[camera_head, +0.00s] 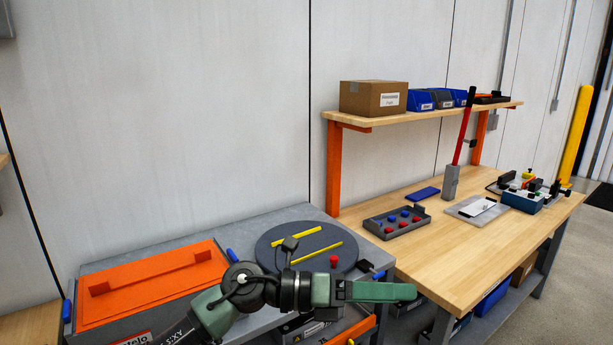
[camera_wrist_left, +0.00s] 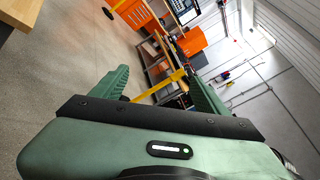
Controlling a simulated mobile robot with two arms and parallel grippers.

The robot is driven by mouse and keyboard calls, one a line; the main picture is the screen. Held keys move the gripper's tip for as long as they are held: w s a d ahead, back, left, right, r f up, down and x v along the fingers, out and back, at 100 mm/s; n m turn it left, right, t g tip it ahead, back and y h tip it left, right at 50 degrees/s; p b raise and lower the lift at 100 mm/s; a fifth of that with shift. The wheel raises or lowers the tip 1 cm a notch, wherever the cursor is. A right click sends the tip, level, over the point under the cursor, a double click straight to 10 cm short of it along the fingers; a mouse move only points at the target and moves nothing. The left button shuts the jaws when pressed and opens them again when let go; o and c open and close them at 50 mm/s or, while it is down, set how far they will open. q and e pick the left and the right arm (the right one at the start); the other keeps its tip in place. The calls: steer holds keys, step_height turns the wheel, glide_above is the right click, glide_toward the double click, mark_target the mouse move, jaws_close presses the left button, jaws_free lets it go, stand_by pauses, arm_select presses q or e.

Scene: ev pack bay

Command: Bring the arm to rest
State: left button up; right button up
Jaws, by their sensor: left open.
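My left arm (camera_head: 225,302) reaches in from the bottom of the head view, over the front of the grey bench. My left gripper (camera_head: 400,291) points to the right, past the grey bench's right side and in front of the wooden workbench. In the left wrist view the gripper (camera_wrist_left: 160,84) shows its two green fingers spread apart, with nothing between them. It touches nothing that I can see. My right gripper is not in view.
The grey bench (camera_head: 225,236) holds an orange lid (camera_head: 150,284) and a dark round turntable (camera_head: 330,262) with yellow strips and a red knob. The wooden workbench (camera_head: 450,256) carries a tray (camera_head: 396,223) of red and blue pieces. Open floor (camera_wrist_left: 70,75) shows in the wrist view.

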arm_select(q)
steer(key=w+a+r+n+t, duration=0.2)
steer(key=a+n+t, duration=0.3)
steer(key=n+t, duration=0.4)
steer(key=w+a+r+n+t, duration=0.1)
steer(key=w+a+n+t, duration=0.25)
steer(key=n+t, duration=0.6)
steer(key=s+a+f+n+g+y, duration=0.2)
steer(key=s+a+f+n+y, duration=0.1)
steer(key=a+f+n+y, duration=1.35)
steer(key=s+a+f+n+g, duration=0.35)
steer(key=s+f, duration=0.25)
steer(key=s, duration=0.3)
steer(key=s+a+f+n+g, duration=0.2)
steer(key=s+f+g, duration=0.3)
steer(key=s+f, duration=0.3)
steer(key=s+a+f+n+g, duration=0.3)
steer(key=s+f+g, duration=0.15)
steer(key=s, duration=0.55)
step_height(320, 180, down, 28)
steer(key=s+r, duration=0.1)
steer(key=s, duration=0.2)
steer(key=s+a+f+g, duration=0.2)
steer(key=s+a+f, duration=0.1)
steer(key=s+f, duration=1.3)
steer(key=shift+f+m+y, duration=0.15)
steer(key=shift+m+y, duration=0.3)
